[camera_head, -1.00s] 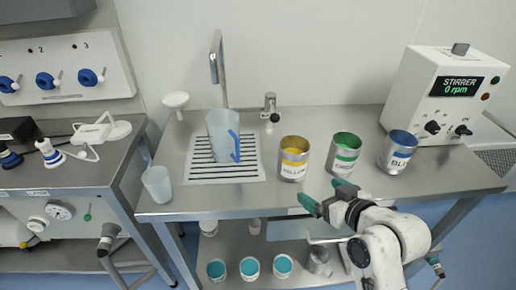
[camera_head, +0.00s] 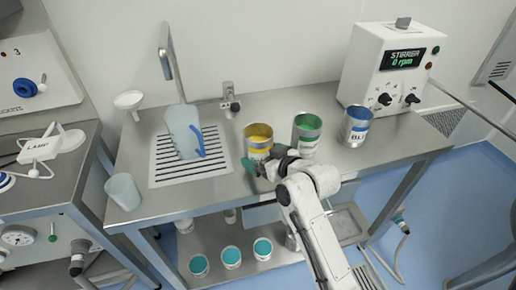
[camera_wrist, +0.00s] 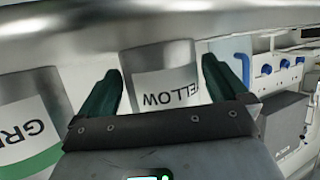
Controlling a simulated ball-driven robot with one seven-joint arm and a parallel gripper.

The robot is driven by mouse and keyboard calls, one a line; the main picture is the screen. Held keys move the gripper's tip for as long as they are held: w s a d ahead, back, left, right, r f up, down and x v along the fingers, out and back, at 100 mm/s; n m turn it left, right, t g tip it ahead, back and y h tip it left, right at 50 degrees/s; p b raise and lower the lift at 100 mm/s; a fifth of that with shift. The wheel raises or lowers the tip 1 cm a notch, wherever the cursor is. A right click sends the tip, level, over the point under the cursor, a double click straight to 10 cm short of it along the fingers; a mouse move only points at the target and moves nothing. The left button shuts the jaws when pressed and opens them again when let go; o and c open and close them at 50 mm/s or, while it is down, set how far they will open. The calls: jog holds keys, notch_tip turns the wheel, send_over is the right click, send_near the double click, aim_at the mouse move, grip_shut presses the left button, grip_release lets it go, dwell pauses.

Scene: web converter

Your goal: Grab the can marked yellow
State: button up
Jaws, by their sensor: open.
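The can marked yellow (camera_head: 258,139) stands upright on the steel table, open at the top with yellow inside. In the wrist view the yellow can (camera_wrist: 162,85) shows its label upside down, reading "YELLOW", between and beyond my fingers. My gripper (camera_head: 267,166) is at the table's front edge, just in front of this can. It also shows in the wrist view (camera_wrist: 168,85), with its two green fingers spread and nothing visibly held. Whether a finger touches the can cannot be told.
The green can (camera_head: 306,132) stands close to the right, and the blue can (camera_head: 356,125) farther right. A clear jug (camera_head: 183,131) stands on the drain grid to the left. The stirrer (camera_head: 391,66) stands at the back right. A cup (camera_head: 123,191) is at the front left corner.

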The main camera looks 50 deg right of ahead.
jog(key=shift+w+d+f, duration=0.1)
jog(key=shift+w+f, duration=0.1)
jog(key=shift+w, duration=0.25)
jog(key=c, duration=1)
jog(key=shift+r, duration=0.1)
jog(key=shift+c, duration=0.5)
